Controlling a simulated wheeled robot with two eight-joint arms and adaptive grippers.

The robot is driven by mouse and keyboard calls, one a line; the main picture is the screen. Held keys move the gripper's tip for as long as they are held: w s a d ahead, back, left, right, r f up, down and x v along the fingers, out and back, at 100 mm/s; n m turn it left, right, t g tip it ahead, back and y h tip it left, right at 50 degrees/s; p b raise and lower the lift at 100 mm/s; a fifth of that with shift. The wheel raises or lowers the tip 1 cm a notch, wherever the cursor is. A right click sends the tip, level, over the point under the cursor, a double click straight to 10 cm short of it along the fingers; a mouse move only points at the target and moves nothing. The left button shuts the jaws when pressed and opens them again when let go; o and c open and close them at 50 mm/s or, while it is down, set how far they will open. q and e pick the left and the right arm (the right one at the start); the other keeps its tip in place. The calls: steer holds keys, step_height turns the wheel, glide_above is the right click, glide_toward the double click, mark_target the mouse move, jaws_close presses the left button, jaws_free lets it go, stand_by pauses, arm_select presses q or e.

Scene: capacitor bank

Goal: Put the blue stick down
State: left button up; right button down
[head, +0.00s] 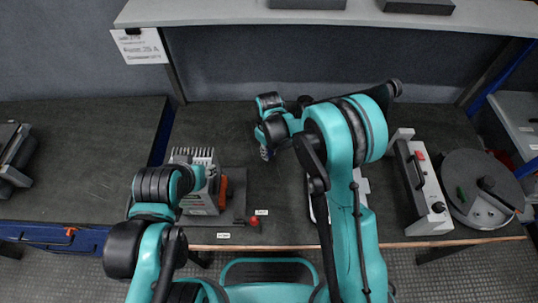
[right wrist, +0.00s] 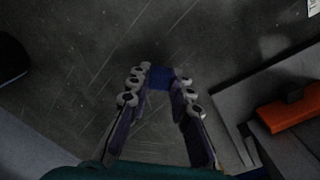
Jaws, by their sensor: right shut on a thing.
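The blue stick (right wrist: 160,77) shows in the right wrist view as a short dark-blue piece between the fingertips. My right gripper (right wrist: 161,84) is shut on it, with a finger on each side. Dark tabletop lies behind it; I cannot tell whether the stick touches the surface. In the head view my right gripper (head: 265,153) is small and partly hidden by its own wrist, over the middle of the bench, and the stick cannot be made out clearly.
A grey finned device (head: 203,208) with an orange part (right wrist: 290,108) stands left of my right gripper. A red knob (head: 254,222) is near the front edge. A white box (head: 425,190) and a round device (head: 480,190) stand at right.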

arm_select(q)
steer(key=shift+f, duration=0.3)
arm_select(e)
steer(key=shift+f, duration=0.6)
arm_select(q)
steer(key=shift+f+b, duration=0.55)
steer(key=shift+b, duration=0.1)
arm_select(e)
steer(key=shift+f, duration=0.55)
steer(key=c, duration=1.4)
jaws_free()
steer(key=shift+o, duration=0.2)
